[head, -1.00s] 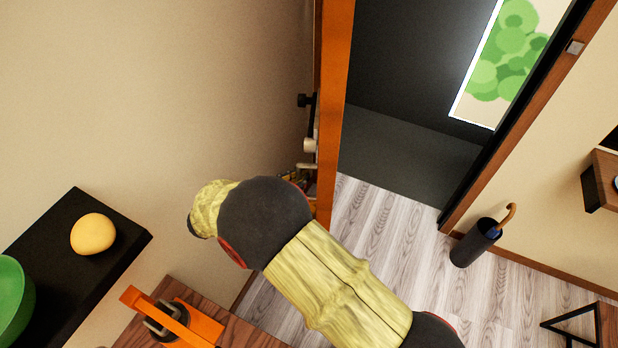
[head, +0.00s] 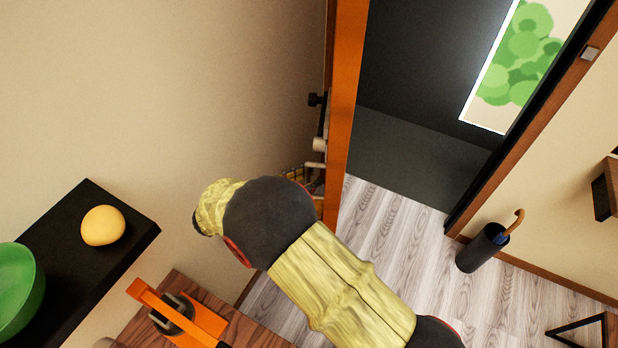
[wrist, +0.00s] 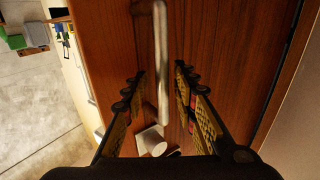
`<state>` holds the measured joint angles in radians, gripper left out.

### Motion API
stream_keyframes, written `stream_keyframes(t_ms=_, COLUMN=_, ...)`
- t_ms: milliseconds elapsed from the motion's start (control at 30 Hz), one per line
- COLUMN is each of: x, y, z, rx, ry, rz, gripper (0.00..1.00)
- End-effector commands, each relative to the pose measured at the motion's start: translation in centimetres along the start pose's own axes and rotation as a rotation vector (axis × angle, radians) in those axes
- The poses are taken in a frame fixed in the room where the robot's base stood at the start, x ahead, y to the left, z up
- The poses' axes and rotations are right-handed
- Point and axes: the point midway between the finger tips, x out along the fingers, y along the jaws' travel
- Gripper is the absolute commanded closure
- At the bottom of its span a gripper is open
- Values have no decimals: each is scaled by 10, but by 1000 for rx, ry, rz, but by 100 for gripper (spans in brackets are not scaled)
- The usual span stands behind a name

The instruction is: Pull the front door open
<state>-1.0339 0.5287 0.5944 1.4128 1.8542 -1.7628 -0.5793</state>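The front door (head: 347,80) is orange-brown wood. It stands swung wide open, seen nearly edge-on close to the left wall, and the doorway beside it is clear. My gripper (wrist: 157,84) is open, with one finger on each side of the handle bar. Gaps show between the bar and both fingers, so it does not grip the bar. In the head view my arm hides most of the gripper near the door's inner edge.
A black shelf with a yellow fruit (head: 103,226) and green bowl (head: 18,290) is at left. A wooden surface with an orange object (head: 178,313) stands below. An umbrella holder (head: 481,248) stands right of the doorway. The wood floor (head: 390,225) between is free.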

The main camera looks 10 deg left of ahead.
Motion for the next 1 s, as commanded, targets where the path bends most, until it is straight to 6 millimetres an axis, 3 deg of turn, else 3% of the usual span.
stream_keyframes(t_ms=433, x=-64, y=0, z=1, rx=-1, ry=0, rz=-2, gripper=72)
stream_keyframes(t_ms=1000, x=-70, y=0, z=1, rx=-1, ry=0, rz=-1, gripper=72)
